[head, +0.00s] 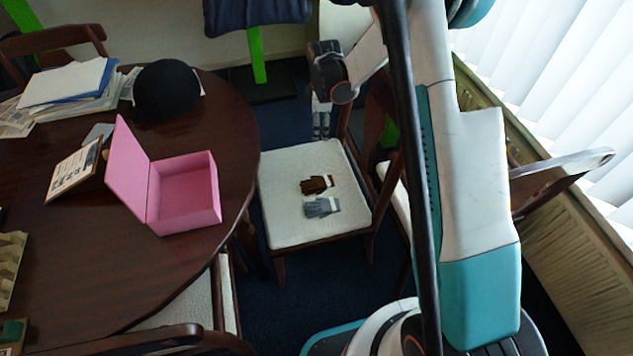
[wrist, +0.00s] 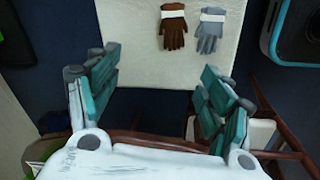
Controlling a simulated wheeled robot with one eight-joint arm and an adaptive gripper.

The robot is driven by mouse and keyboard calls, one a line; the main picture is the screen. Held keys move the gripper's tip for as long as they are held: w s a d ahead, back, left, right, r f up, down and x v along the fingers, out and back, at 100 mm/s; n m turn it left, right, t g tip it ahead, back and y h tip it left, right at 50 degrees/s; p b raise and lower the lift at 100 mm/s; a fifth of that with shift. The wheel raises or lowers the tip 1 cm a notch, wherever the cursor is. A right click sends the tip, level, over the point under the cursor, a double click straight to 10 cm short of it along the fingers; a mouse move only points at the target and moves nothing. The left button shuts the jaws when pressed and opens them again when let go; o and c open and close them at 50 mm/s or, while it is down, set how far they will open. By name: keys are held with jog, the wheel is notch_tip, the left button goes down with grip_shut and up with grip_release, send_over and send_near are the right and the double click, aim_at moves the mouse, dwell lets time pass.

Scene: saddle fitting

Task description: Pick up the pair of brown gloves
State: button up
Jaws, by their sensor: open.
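The pair of brown gloves (head: 317,184) lies on the pale seat of a wooden chair (head: 284,222), with a white band around it. A pair of grey gloves (head: 321,207) lies close beside it on the same seat. In the wrist view the brown gloves (wrist: 173,28) are at the top centre, left of the grey gloves (wrist: 210,30). My gripper (wrist: 158,85) is open and empty, with its teal fingers spread wide. In that view the gloves appear beyond the fingertips, apart from them. In the head view my gripper (head: 321,118) is by the chair's far side.
A round dark table (head: 228,120) stands left of the chair, holding an open pink box (head: 185,215), a black hat (head: 167,90) and papers (head: 70,85). The chair's wooden back and another chair are on the right. The seat around the gloves is clear.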

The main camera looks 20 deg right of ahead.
notch_tip(320, 180, down, 14)
jog(key=w+n+g, duration=0.1)
jog(key=n, duration=0.2)
jog(key=b, duration=0.3)
send_over(319, 182)
jog(key=shift+n, duration=0.4)
jog(key=f, duration=1)
jog(key=shift+w+d+f, duration=0.2)
jog(key=shift+w+f, duration=0.1)
jog(key=shift+s+a+f+b, duration=0.15)
jog(key=shift+f+b, duration=0.65)
jog(key=shift+f, duration=0.85)
jog(key=shift+s+a+f+b, duration=0.15)
jog(key=shift+f+b, duration=0.6)
jog(key=shift+f, duration=0.85)
jog(key=shift+d+r, duration=0.1)
jog(key=c, duration=1.1)
